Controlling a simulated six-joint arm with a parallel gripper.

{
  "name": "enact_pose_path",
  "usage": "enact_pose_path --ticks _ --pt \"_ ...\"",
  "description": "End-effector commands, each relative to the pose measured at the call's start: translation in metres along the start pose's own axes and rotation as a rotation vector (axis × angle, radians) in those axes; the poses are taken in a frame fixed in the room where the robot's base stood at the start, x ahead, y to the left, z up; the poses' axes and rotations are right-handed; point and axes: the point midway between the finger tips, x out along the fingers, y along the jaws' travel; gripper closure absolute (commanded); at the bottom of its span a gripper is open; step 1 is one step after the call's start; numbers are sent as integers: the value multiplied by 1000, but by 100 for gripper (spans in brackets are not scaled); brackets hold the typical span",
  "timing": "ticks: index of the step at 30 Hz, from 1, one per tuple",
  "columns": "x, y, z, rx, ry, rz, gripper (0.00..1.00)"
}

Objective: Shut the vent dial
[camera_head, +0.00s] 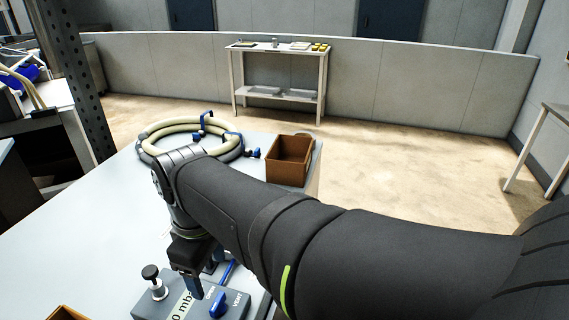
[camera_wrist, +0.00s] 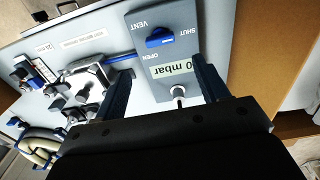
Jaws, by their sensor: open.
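The vent dial is a blue knob (camera_wrist: 160,38) on a grey control box (camera_wrist: 188,15), with VENT, SHUT and OPEN printed around it. In the wrist view its bar lies roughly left to right; I cannot tell which mark it points to. The dial also shows in the head view (camera_head: 218,304), near the bottom edge. My gripper (camera_wrist: 163,82) is open and empty, its two fingers apart over the box and short of the dial. In the head view my gripper (camera_head: 197,284) hangs above the box, partly hiding it.
A black-topped plunger (camera_head: 151,273) stands on the box beside a "0 mbar" display (camera_wrist: 172,69). Metal fittings (camera_wrist: 88,82) and a blue tube lie close by. A coiled hose (camera_head: 160,131) and an open brown bin (camera_head: 289,160) sit farther back. The table's left part is bare.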

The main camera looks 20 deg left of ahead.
Motion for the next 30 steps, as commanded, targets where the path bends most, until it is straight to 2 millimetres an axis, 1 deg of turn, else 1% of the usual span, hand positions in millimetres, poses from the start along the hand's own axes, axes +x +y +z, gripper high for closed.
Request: enact_pose_path --ticks 1,6,9,12,16,24,27,30 --pt "-13 0 -1 0 5 3 33" --pt "-48 0 0 0 4 2 33" --pt "-61 0 0 0 2 2 33" --pt "-70 0 0 0 1 1 33" --pt "-74 0 0 0 0 0 33" --pt "-74 0 0 0 0 0 33" --pt "-71 0 0 0 -1 -1 33" --pt "-62 0 0 0 -2 -1 33"
